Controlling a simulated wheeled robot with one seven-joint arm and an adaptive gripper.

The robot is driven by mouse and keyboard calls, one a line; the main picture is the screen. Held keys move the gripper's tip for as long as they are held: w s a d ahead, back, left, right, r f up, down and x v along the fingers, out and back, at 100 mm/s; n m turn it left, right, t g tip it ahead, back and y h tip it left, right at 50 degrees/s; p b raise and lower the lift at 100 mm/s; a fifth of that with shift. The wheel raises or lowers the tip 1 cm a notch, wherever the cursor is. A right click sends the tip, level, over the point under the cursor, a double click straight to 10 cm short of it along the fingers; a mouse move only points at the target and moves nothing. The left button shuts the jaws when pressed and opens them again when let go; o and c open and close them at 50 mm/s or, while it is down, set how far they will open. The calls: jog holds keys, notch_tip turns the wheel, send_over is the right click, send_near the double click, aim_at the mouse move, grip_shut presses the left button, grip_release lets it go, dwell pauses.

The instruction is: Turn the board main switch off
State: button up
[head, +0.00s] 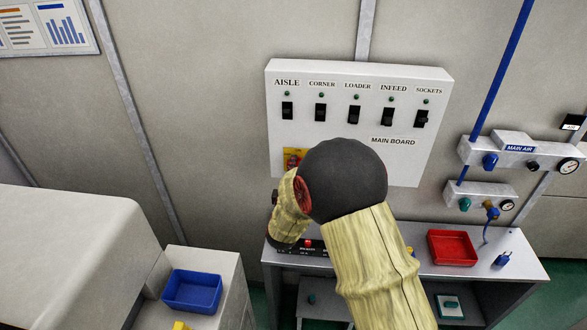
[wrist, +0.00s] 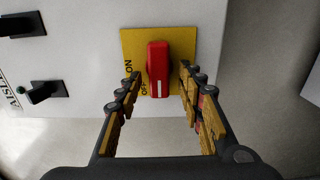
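The main board (head: 300,135) is a white wall panel with a row of several black switches above. Its main switch is a red knob (wrist: 158,62) on a yellow plate (wrist: 208,48) marked ON and OFF. In the wrist view the knob stands upright, its white mark at the lower end, near the word OFF. In the head view the plate (head: 289,154) is partly hidden by my arm. My gripper (wrist: 160,76) is open in the wrist view, one finger each side of the knob, with gaps visible on both sides. The head view does not clearly show my fingers.
A bench below holds a red tray (head: 452,262) and a small red-buttoned box (head: 309,243). A blue bin (head: 193,291) sits on a cabinet at the left. Air valves (head: 510,150) are on the wall at the right.

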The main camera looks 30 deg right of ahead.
jog(key=v, duration=1.1)
jog(key=shift+s+a, duration=0.2)
jog(key=shift+s, duration=0.05)
